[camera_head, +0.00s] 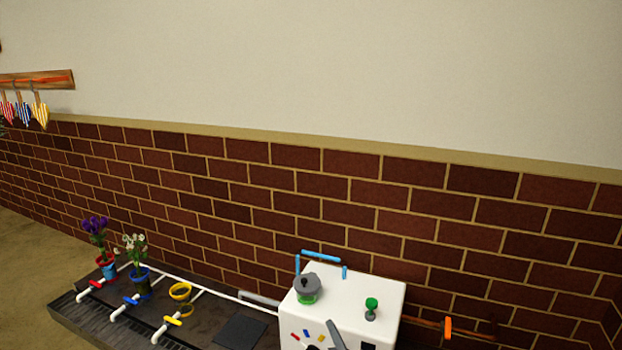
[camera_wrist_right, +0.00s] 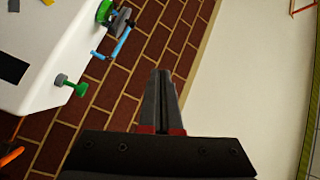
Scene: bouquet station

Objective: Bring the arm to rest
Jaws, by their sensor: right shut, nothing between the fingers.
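My right gripper (camera_wrist_right: 161,76) is shut and empty in the right wrist view, its dark fingers together in front of the brick wall. In the head view only a grey tip of my right gripper (camera_head: 331,324) shows, at the bottom edge in front of the white box (camera_head: 377,288). The rest of the right arm is out of the frame there. My left gripper is in neither view.
Brick wall stands behind.

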